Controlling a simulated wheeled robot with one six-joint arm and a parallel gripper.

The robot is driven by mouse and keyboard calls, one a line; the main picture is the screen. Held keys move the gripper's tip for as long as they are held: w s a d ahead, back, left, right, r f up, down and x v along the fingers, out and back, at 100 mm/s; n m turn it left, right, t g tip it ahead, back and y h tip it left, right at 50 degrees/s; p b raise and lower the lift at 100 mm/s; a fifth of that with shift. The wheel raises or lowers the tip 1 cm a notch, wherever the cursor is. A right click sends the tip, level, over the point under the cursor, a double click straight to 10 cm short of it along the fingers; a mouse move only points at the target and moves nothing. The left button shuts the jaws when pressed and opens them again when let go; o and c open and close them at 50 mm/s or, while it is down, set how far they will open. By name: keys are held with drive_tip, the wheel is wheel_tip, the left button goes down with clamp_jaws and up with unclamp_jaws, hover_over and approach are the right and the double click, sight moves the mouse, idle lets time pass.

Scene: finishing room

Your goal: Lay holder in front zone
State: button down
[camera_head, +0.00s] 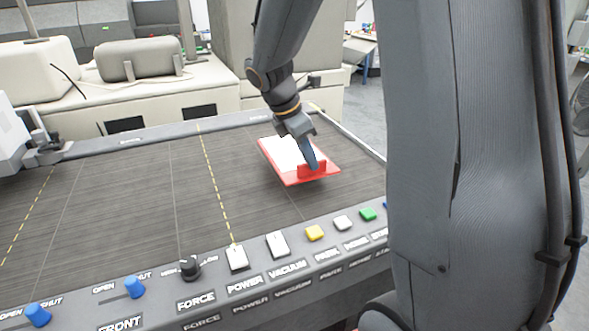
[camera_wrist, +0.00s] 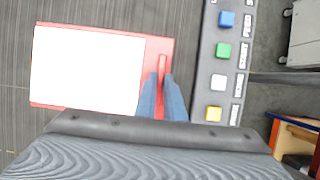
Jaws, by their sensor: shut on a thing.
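The holder (camera_head: 291,180) is a flat red plate with a white sheet (camera_head: 281,152) on it and a raised red grip at its near end. It is over the right part of the dark slatted bed (camera_head: 120,205), to the right of the yellow dashed line (camera_head: 214,180). I cannot tell whether it touches the bed. My gripper (camera_head: 312,166) is shut on the raised grip. In the wrist view the holder (camera_wrist: 36,100) lies flat, with the blue fingers (camera_wrist: 161,98) on either side of its grip.
A control panel (camera_head: 215,285) with knobs and coloured buttons runs along the bed's front edge. A white machine head (camera_head: 20,140) stands at the far left of the bed. Beige machinery (camera_head: 140,75) is behind it. The bed's middle is clear.

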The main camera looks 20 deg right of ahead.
sight(305, 176)
drive_tip(key=f, duration=0.2)
drive_tip(key=shift+a+f, duration=0.4)
drive_tip(key=shift+f+p, duration=0.4)
drive_tip(key=shift+f, duration=1.5)
drive_tip(key=c, duration=1.8)
unclamp_jaws()
drive_tip(key=shift+c, duration=0.2)
drive_tip(key=b+v, duration=0.2)
drive_tip(key=v, duration=1)
